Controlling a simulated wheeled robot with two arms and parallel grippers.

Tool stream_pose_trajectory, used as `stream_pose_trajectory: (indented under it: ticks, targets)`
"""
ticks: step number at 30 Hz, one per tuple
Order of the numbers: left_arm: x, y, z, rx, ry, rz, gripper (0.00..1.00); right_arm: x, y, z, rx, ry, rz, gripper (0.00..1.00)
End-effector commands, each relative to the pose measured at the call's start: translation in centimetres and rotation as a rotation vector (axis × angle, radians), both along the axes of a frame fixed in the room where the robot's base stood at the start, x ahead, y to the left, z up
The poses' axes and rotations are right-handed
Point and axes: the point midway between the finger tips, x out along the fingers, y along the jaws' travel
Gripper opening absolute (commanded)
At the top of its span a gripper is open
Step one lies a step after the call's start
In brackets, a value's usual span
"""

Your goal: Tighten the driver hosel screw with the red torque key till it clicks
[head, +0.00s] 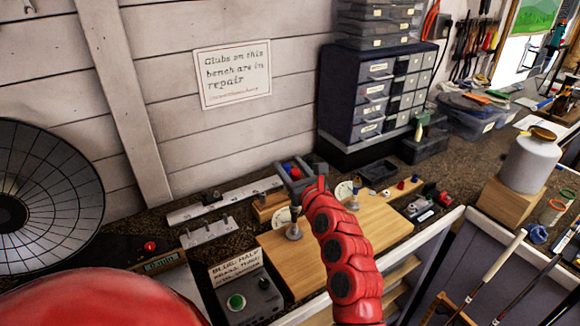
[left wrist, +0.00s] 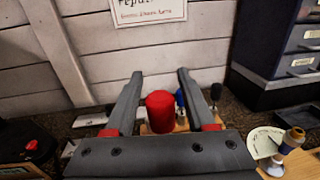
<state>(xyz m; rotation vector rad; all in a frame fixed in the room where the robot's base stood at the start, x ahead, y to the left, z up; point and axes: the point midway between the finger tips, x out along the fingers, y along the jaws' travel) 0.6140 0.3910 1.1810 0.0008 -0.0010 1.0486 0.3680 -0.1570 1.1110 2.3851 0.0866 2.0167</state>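My left gripper (head: 294,168) is over the back of the workbench in the head view, its fingers spread apart. In the left wrist view the fingers (left wrist: 159,78) are wide open, with a red cylindrical handle (left wrist: 160,110), which looks like the torque key's, between them. Gaps show on both sides of it, so nothing is gripped. A blue handle (left wrist: 180,100) and a black handle (left wrist: 215,95) stand just to its right. In the head view the red handle (head: 287,168) shows between the fingers. I cannot make out the driver's hosel screw. My right gripper is not in view.
A wooden board (head: 290,262) with dial-like white discs lies on the bench. A grey box with a green button (head: 237,302) sits in front. Drawer cabinets (head: 375,100) stand behind, a white jar (head: 532,160) at right. Golf shafts (head: 497,262) lean at the lower right.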

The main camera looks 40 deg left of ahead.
Motion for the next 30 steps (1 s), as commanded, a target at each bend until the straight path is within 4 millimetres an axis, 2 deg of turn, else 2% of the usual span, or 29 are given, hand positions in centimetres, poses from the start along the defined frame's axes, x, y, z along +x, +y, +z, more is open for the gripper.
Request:
stream_pose_trajectory:
  ticks: [10, 14, 17, 30]
  targets:
    - [0.0, -0.1, 0.0, 0.000, 0.000, 0.000, 0.67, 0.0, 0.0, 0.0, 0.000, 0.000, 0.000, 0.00]
    - [-0.3, -0.8, -0.1, 0.000, -0.001, -0.002, 0.67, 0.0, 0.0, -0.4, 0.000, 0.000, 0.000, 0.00]
    - [-1.0, -1.9, -0.2, -0.001, -0.003, -0.002, 0.67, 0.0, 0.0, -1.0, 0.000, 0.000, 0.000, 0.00]
    - [-5.4, -9.7, -0.3, 0.000, -0.004, -0.005, 0.67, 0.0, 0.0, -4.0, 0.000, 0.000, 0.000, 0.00]
